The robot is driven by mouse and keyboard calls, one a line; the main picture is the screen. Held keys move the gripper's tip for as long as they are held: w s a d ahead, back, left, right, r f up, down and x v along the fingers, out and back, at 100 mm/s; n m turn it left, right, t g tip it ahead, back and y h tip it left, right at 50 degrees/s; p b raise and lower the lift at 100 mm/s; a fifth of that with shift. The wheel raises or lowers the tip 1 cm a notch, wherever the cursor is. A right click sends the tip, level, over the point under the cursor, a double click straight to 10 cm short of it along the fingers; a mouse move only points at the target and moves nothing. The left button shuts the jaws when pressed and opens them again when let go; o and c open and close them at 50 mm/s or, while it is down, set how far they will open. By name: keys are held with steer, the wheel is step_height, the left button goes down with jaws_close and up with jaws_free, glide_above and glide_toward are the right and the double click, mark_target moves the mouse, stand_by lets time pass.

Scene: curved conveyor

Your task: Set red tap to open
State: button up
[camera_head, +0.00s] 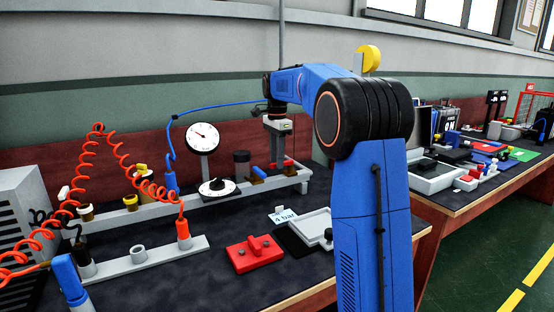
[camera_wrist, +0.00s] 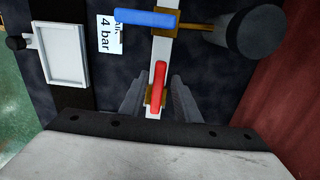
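The red tap (camera_wrist: 160,84) sits on a pale rail (camera_wrist: 163,48) in the wrist view. Its handle lies roughly along the rail. A blue tap (camera_wrist: 146,19) further along has its handle across the rail. My gripper (camera_wrist: 156,88) is open, with one finger on each side of the red handle and a gap to each. I cannot tell whether the fingertips are down at its height. In the head view my gripper (camera_head: 276,146) points down over the right end of the rail, and the red handle (camera_head: 288,163) shows just beside it.
A round gauge (camera_head: 203,138) and a dial (camera_head: 217,187) stand left of my arm. A dark cylinder (camera_wrist: 257,35) stands near the rail. A "4 bar" card (camera_wrist: 108,34), a grey tray (camera_wrist: 62,55) and a red block (camera_head: 255,253) lie towards the front. Coiled orange hoses (camera_head: 128,165) hang at left.

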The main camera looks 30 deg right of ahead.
stand_by(0.3)
step_height(320, 180, up, 17)
steer(key=shift+r, duration=0.2)
stand_by(0.4)
stand_by(0.5)
